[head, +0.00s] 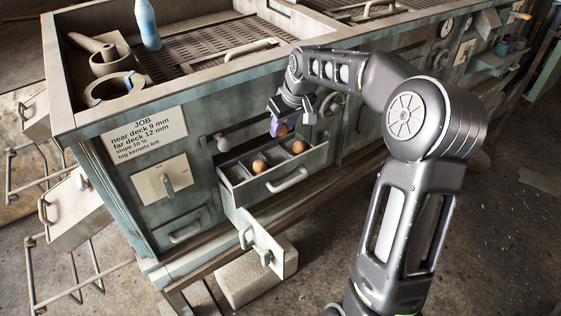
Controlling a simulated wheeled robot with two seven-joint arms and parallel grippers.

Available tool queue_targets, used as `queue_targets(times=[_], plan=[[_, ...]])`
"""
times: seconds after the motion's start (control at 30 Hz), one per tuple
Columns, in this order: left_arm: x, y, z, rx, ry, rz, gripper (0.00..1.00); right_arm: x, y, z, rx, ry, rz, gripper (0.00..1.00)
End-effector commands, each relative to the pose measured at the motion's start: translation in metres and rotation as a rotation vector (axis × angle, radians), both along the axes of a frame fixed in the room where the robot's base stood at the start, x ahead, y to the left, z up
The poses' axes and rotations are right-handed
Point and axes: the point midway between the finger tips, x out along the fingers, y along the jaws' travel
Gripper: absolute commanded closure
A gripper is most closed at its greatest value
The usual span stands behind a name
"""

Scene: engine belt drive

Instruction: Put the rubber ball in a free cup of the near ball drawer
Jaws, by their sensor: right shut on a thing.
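The near ball drawer (262,188) is pulled open from the front of the teal machine, with its handle facing out. It is divided into cups. One orange-brown ball (259,166) sits in a cup at its left, and another ball (298,147) sits farther right. Other cups look empty, though the back of the drawer is partly hidden. My right gripper (281,129) is over the back of the drawer, pointing down. It is shut on an orange-brown rubber ball (283,130), partly covered by the fingers. My left gripper is out of view.
A job sign (143,135) and a switch plate (160,178) are left of the drawer. A lower panel with a handle (262,246) sticks out below it. A handwheel (330,104) is behind my right gripper.

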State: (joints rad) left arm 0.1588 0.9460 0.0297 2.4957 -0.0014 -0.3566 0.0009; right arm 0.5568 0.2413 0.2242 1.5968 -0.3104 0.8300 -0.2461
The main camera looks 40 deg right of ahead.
Motion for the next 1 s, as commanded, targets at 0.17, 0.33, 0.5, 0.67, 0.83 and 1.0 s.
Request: queue_targets(times=[0.17,0.33,0.5,0.67,0.83,1.0], plan=[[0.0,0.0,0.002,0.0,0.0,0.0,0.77,-0.001,0.0,-0.022,0.002,0.005,0.0,1.0],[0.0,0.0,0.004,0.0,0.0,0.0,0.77,-0.001,0.0,-0.052,0.002,0.004,0.001,1.0],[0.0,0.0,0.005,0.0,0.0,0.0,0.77,0.0,0.0,-0.062,0.0,0.001,-0.001,1.0],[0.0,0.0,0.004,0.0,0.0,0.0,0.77,0.0,0.0,-0.062,0.0,0.001,0.0,1.0],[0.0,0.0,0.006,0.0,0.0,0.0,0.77,0.0,0.001,-0.071,0.001,0.002,0.0,1.0],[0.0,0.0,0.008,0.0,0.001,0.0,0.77,-0.001,0.001,-0.094,0.001,0.003,0.0,1.0]])
